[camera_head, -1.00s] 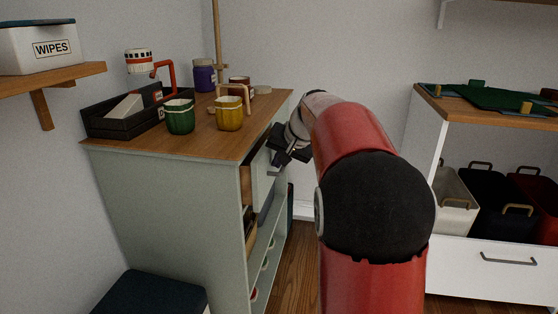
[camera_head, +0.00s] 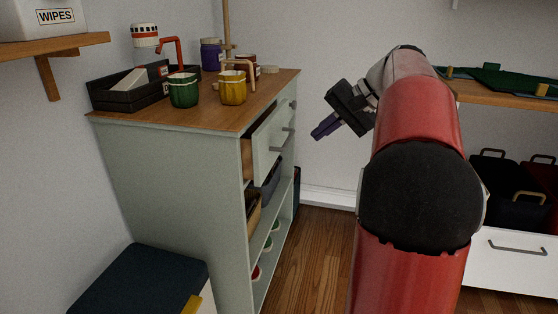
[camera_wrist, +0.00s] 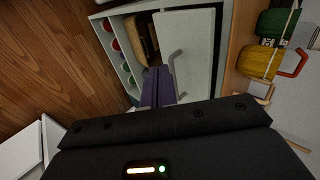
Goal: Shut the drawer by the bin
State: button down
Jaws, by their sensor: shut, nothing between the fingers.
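The pale green cabinet (camera_head: 175,185) has a drawer (camera_head: 266,143) standing partly out of its front, with a gap behind its front panel. In the wrist view the drawer front (camera_wrist: 198,38) and its grey bar handle (camera_wrist: 175,60) lie just beyond my fingers. My gripper (camera_head: 322,130) is shut and empty, apart from the drawer front in the head view, to its right. Its purple fingers also show in the wrist view (camera_wrist: 158,88). A box-like thing with a dark blue lid (camera_head: 140,278), possibly the bin, stands at the cabinet's near end.
Cups, including a green one (camera_head: 184,91) and a yellow one (camera_head: 232,88), stand on the cabinet top beside a black tray (camera_head: 125,98). Open shelves lie below the drawers.

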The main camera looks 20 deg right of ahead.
aim_at(264, 143)
jog(key=shift+y, duration=0.4)
jog(key=x, duration=0.3)
jog(key=a+b+x, duration=0.1)
jog(key=x, duration=0.3)
jog(key=r+x, duration=0.1)
jog(key=x, duration=0.3)
jog(key=shift+a+b, duration=0.2)
jog(key=shift+b, duration=0.1)
jog(key=shift+w+a, duration=0.35)
jog(key=shift+a, duration=0.2)
jog(key=shift+w+a+p, duration=0.35)
jog(key=shift+w+a, duration=0.35)
jog(key=shift+a, duration=0.3)
jog(key=shift+w+a+p, duration=0.3)
jog(key=shift+w+a, duration=0.4)
jog(key=shift+a, duration=0.25)
jog(key=shift+r, duration=0.1)
